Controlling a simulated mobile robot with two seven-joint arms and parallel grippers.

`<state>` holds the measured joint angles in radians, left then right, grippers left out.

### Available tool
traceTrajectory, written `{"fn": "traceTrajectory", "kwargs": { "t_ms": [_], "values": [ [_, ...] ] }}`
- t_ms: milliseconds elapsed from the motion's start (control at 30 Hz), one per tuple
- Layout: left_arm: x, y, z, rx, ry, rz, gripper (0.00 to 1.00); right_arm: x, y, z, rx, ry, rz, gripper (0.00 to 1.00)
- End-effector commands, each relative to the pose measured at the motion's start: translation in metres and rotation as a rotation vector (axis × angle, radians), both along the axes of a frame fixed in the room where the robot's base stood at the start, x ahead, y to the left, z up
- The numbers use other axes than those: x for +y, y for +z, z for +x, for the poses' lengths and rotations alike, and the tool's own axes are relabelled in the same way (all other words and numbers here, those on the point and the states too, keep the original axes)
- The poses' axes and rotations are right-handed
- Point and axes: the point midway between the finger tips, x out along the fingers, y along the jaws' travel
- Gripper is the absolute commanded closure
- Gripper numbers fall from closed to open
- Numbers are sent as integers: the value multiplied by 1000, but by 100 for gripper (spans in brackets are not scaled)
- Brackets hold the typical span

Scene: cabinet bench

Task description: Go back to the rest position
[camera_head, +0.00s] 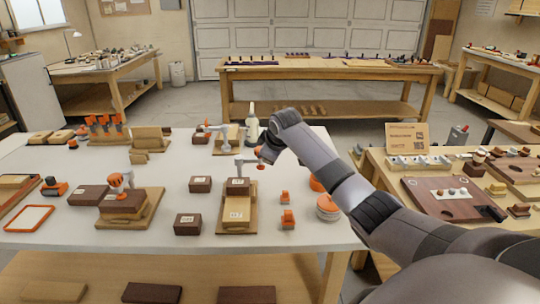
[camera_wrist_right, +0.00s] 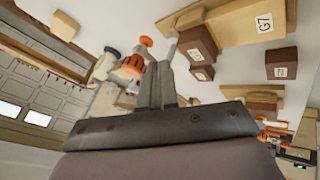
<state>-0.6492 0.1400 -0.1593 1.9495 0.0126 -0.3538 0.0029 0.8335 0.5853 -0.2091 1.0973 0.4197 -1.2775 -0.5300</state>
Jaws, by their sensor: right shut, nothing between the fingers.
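My right arm (camera_head: 375,207) comes in from the lower right of the head view and reaches over the white table. Its far end is beside a grey clamp with an orange knob (camera_head: 262,151); the gripper itself is hard to make out there. In the right wrist view my right gripper (camera_wrist_right: 158,80) has its two fingers together with nothing between them. An orange-knobbed clamp (camera_wrist_right: 133,65) appears just left of the fingertips there; I cannot tell whether they touch. My left gripper is not in view.
The white table (camera_head: 100,228) holds a wooden fixture (camera_head: 237,225), a brown block (camera_head: 188,224), another clamp fixture (camera_head: 124,203) and small orange parts (camera_head: 288,219). A wooden table (camera_head: 378,160) with a dark board (camera_head: 440,199) stands at right. A floor gap separates the tables.

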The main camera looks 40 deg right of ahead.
Motion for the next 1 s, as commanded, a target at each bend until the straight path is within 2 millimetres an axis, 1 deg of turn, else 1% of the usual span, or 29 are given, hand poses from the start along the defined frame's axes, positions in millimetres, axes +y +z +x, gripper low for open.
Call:
{"fn": "traceTrajectory", "kwargs": {
  "t_ms": [200,767,867,967,1000],
  "values": [
    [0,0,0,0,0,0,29,0,7,-5,0,0,-1,100],
    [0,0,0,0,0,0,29,0,6,-5,1,0,-1,100],
    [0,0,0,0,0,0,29,7,-1,-8,9,9,-1,100],
    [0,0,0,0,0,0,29,27,-23,-17,32,27,0,100],
    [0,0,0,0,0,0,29,39,-35,-23,44,38,1,100]
  ]
}}
